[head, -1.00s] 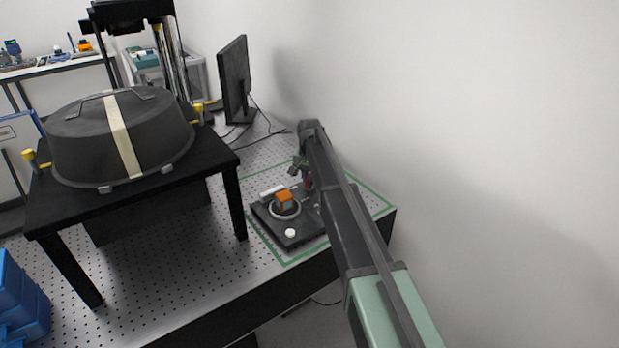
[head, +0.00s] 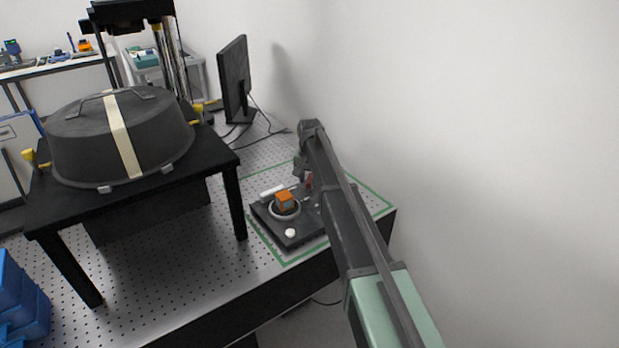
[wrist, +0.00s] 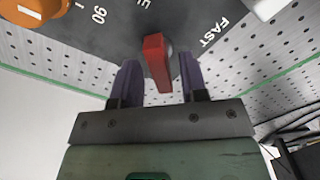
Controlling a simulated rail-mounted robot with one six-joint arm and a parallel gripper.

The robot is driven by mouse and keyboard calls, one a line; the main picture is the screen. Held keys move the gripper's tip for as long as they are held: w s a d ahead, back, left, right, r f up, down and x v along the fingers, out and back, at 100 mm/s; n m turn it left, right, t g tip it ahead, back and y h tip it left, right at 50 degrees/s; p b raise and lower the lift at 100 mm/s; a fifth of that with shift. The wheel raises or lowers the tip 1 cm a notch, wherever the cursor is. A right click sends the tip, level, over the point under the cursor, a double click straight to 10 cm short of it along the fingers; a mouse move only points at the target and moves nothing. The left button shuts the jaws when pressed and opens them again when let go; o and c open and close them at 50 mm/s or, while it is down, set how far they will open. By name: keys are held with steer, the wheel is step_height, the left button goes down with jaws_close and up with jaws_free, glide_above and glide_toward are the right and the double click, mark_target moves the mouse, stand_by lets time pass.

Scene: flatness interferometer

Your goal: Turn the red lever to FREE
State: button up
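The red lever (wrist: 157,62) stands on a dark plate (wrist: 110,40) and points toward my gripper in the wrist view. In the head view the lever (head: 309,181) is small and partly hidden by my arm. My gripper (wrist: 160,88) is open, with one purple finger on each side of the lever. A gap shows at the right finger; the left fingertip is close to the lever, and I cannot tell if it touches. Near the lever the plate reads "FAST", "90" and a cut-off label. The word FREE is not readable. In the head view my gripper (head: 302,170) is over the plate's back.
An orange knob (wrist: 32,10) is at the wrist view's top left; a white part (wrist: 267,8) is at the top right. The perforated table (head: 190,262) carries a black stand with a dark dome (head: 85,140). A monitor (head: 234,80) stands behind. A wall is at right.

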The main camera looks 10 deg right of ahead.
mark_target(309, 178)
step_height(309, 178, up, 11)
steer(key=p, duration=1)
steer(key=shift+p, duration=0.4)
steer(key=shift+f, duration=0.1)
steer(key=s+f+n+b, duration=0.2)
steer(key=s, duration=1.7)
steer(key=s+f+n+b, duration=0.2)
steer(key=s, duration=1.8)
steer(key=shift+d+f+b, duration=0.15)
steer(key=shift+f+b, duration=0.2)
